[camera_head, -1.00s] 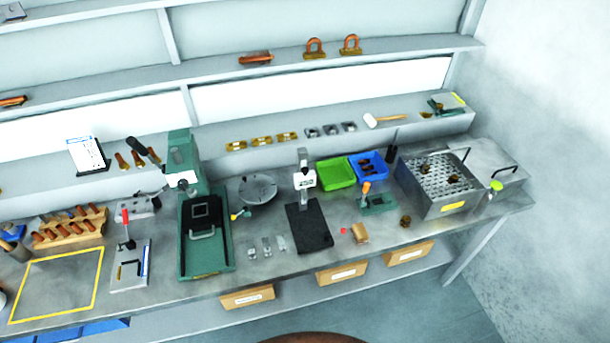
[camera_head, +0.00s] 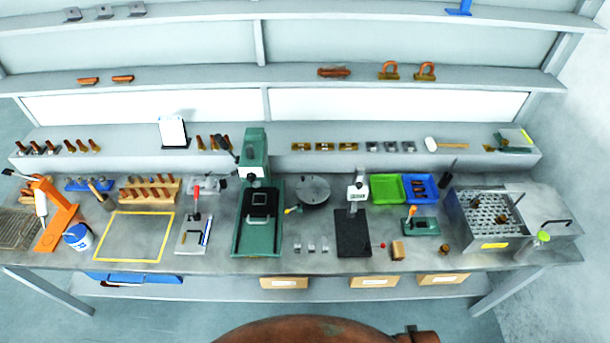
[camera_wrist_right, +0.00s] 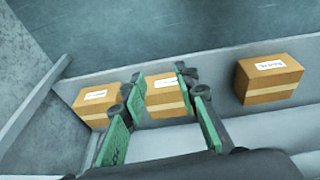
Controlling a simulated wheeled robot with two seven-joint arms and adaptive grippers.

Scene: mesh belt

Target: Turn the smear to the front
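I cannot make out a smear on any object in these frames. My right gripper (camera_wrist_right: 160,88) shows in the right wrist view with its green-padded fingers apart and nothing between them. Labelled cardboard boxes show beyond the fingers, one of them (camera_wrist_right: 167,95) seen through the gap. Neither gripper shows in the head view, and my left gripper is in no frame. A white and blue tub (camera_head: 78,237) stands at the left of the bench (camera_head: 330,262), beside an orange stand (camera_head: 57,228).
A green press (camera_head: 257,215) stands mid-bench. A yellow-outlined area (camera_head: 140,236) to its left is clear. Green (camera_head: 386,188) and blue bins and a perforated metal box (camera_head: 488,218) stand right. A rounded copper-brown shape (camera_head: 310,332), unidentified, fills the bottom middle.

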